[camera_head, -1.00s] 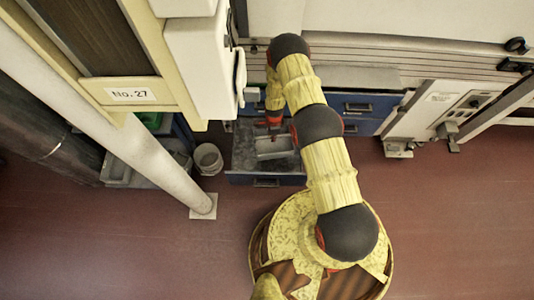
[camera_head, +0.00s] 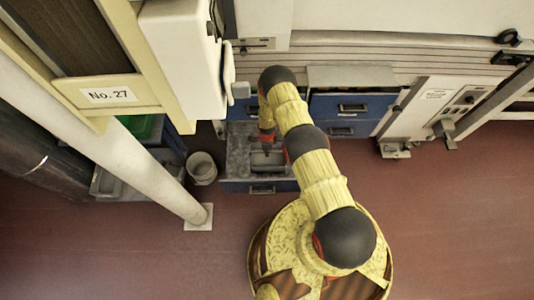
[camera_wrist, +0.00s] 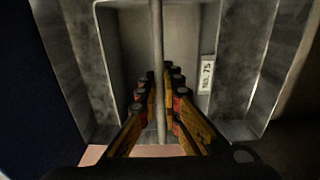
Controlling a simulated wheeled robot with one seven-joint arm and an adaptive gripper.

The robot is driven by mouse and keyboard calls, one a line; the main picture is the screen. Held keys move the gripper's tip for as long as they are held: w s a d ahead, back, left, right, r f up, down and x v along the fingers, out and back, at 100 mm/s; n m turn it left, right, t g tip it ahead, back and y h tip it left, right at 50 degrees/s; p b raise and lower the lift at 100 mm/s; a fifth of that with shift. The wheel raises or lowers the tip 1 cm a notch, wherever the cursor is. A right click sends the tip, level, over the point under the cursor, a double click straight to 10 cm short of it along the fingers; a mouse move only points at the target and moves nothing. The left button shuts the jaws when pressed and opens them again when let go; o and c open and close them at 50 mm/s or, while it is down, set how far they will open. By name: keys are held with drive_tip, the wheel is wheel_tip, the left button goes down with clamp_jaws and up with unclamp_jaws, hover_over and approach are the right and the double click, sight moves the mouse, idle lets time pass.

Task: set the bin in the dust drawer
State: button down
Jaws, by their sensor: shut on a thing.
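The grey metal bin (camera_head: 268,161) is in the open dust drawer (camera_head: 232,172), towards its right side, and lies nearly square with it. My gripper (camera_head: 267,143) is above the bin, small and partly hidden by the arm in the head view. In the wrist view my gripper (camera_wrist: 160,82) is shut on the thin bar handle of the bin (camera_wrist: 127,50), which runs between the fingers. A No. 75 label shows on the bin. Drawer walls stand on both sides. I cannot tell whether the bin's underside touches the drawer floor.
A white bucket (camera_head: 202,168) stands on the floor left of the drawer. A slanted pale post (camera_head: 150,170) is left of it. Closed blue drawers (camera_head: 352,105) are to the right, beside a white control panel (camera_head: 432,105). The red floor at right is clear.

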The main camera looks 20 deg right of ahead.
drive_tip(key=shift+w+f, duration=0.1)
drive_tip(key=shift+f, duration=0.05)
drive_tip(key=c, duration=2)
unclamp_jaws()
drive_tip(key=shift+c, duration=0.2)
drive_tip(key=shift+o, duration=0.3)
wheel_tip(320, 180, up, 12)
drive_tip(key=p, duration=0.4)
